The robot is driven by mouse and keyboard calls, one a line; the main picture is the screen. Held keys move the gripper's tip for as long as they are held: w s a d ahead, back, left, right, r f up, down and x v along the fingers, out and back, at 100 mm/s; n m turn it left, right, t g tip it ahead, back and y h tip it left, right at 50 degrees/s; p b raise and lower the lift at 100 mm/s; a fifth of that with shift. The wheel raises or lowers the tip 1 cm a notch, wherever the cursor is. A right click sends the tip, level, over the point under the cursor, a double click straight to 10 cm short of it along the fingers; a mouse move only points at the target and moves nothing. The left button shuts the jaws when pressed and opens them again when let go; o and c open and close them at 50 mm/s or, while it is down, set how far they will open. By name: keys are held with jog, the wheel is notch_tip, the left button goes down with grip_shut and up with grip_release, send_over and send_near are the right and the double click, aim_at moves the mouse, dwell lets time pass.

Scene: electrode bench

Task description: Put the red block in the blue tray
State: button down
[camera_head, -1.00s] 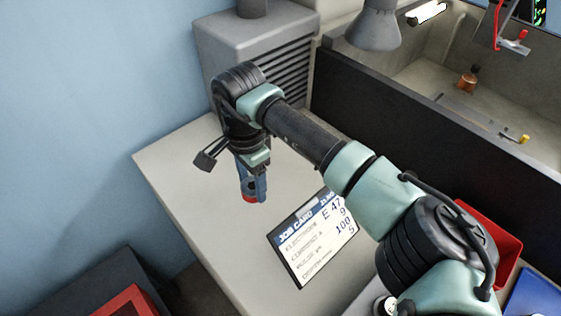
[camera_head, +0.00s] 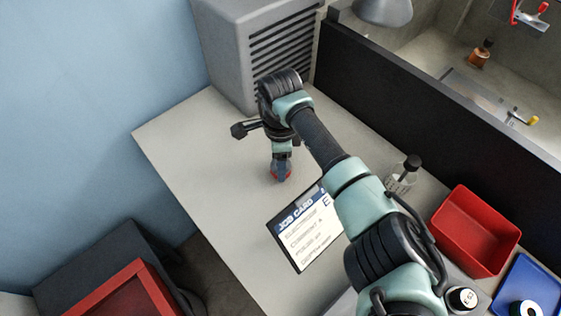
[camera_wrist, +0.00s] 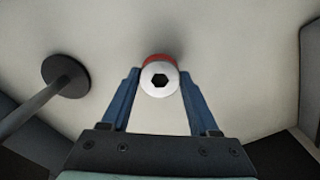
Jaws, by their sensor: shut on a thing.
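My gripper (camera_head: 281,168) points down over the pale bench, left of the middle. Its two blue fingers, clear in the wrist view (camera_wrist: 160,78), are shut on the red block (camera_wrist: 158,59). The block shows a round white top with a black hexagon; its red side shows beyond the white.
A red bin (camera_head: 465,238) stands beside the blue tray. A job card (camera_head: 305,230) lies near my gripper. A bottle with a black cap (camera_head: 404,175) stands behind my arm. A dark partition (camera_head: 440,125) runs along the back. A grey vented box (camera_head: 235,50) is at the far left.

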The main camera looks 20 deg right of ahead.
jog(key=shift+f, duration=0.65)
jog(key=shift+f, duration=0.2)
jog(key=shift+c, duration=0.7)
grip_release()
